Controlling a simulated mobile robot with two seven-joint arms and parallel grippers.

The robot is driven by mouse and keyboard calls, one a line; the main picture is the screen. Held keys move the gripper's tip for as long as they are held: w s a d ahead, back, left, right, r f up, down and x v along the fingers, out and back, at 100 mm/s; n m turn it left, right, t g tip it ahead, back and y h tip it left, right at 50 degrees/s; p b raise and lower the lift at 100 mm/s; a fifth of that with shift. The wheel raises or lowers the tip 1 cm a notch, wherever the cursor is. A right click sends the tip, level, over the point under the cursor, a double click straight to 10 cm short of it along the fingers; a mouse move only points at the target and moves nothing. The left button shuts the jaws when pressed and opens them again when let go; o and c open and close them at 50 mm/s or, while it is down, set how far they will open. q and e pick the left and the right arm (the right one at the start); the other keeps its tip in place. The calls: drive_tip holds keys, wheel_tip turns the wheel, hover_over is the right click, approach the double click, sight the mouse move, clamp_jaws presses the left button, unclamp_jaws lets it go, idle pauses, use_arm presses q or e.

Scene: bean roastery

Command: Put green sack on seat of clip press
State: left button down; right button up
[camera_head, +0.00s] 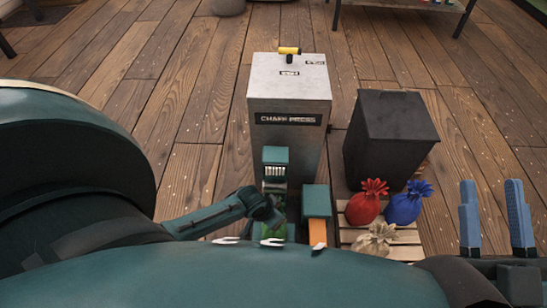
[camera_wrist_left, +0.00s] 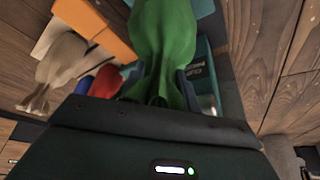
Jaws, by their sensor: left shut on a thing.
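The green sack (camera_wrist_left: 165,35) fills the top middle of the left wrist view, and a bit of it shows in the head view (camera_head: 272,231). My left gripper (camera_wrist_left: 158,78) is shut on it, one blue finger on each side. The teal clip press (camera_head: 276,158) stands in front of the grey cabinet in the head view. My right gripper (camera_head: 492,190) is open and empty at the far right.
A red sack (camera_head: 362,208), a blue sack (camera_head: 403,208) and a beige sack (camera_head: 376,239) are on a wooden pallet (camera_head: 408,251). The grey chaff press (camera_head: 288,98) and a black bin (camera_head: 390,145) stand behind. A teal box (camera_head: 316,200) with an orange part is beside the clip press.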

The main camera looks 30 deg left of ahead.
use_arm(q)
drive_tip(key=shift+w, duration=0.15)
drive_tip(key=c, duration=1)
unclamp_jaws()
drive_tip(key=shift+f, duration=0.1)
drive_tip(key=shift+c, duration=0.2)
drive_tip(key=p+v, duration=0.3)
drive_tip(key=v, duration=0.1)
drive_tip(key=shift+r, duration=0.35)
drive_tip(key=p+v, duration=0.4)
drive_tip(key=v, duration=0.3)
drive_tip(key=shift+s+r, duration=0.25)
drive_tip(key=shift+s, duration=0.2)
use_arm(e)
drive_tip(key=f+h, duration=0.1)
drive_tip(key=f+m+g+h, duration=0.1)
drive_tip(key=s+f+g+h, duration=0.1)
drive_tip(key=shift+d, duration=0.25)
use_arm(q)
drive_tip(key=shift+a, duration=0.1)
use_arm(e)
drive_tip(key=shift+s+f, duration=0.1)
